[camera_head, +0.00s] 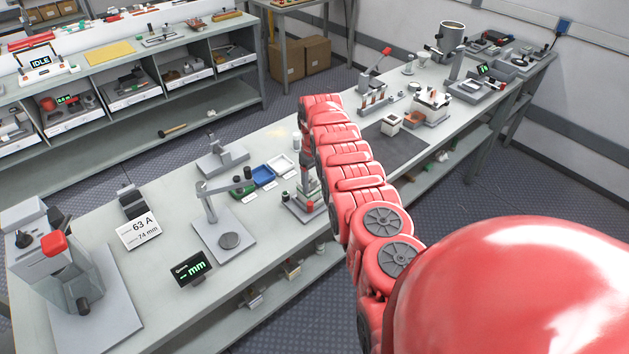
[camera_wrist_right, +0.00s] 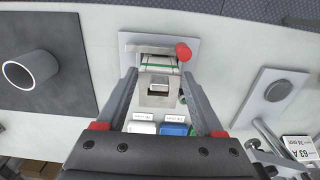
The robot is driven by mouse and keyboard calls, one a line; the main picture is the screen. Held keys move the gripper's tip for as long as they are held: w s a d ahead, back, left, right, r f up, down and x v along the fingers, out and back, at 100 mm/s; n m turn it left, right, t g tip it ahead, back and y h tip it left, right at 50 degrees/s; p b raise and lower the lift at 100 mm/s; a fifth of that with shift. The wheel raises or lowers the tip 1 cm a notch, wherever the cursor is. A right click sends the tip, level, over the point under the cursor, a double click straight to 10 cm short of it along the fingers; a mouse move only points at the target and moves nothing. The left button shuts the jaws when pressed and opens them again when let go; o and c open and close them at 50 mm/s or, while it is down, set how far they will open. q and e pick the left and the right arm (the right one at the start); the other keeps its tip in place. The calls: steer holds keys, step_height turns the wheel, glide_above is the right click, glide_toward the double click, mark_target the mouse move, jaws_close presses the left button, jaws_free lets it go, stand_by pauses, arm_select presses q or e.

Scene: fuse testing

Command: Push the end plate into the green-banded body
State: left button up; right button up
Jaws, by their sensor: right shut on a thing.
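My right gripper (camera_wrist_right: 160,77) reaches down over a small fixture (camera_head: 303,209) on the bench, and its two fingers close on a pale grey block-like piece (camera_wrist_right: 158,98), which I take as the end plate. The green-banded body (camera_wrist_right: 158,62) lies just beyond it in the wrist view, close against it, on the fixture's light base plate (camera_wrist_right: 128,40). I cannot tell whether a gap is left between the two. A red knob (camera_wrist_right: 183,52) stands beside the body. In the head view my right gripper (camera_head: 307,178) mostly hides the plate and body. My left gripper is out of view.
Blue (camera_head: 263,175) and white (camera_head: 281,164) bins stand beside the fixture. A dark mat (camera_head: 400,147) lies beyond my right arm.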

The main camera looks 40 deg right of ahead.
steer(key=shift+f, duration=0.15)
steer(key=shift+f+b, duration=0.15)
steer(key=shift+b, duration=0.25)
stand_by(0.4)
steer(key=shift+f, duration=0.15)
stand_by(1.1)
steer(key=o, duration=1.4)
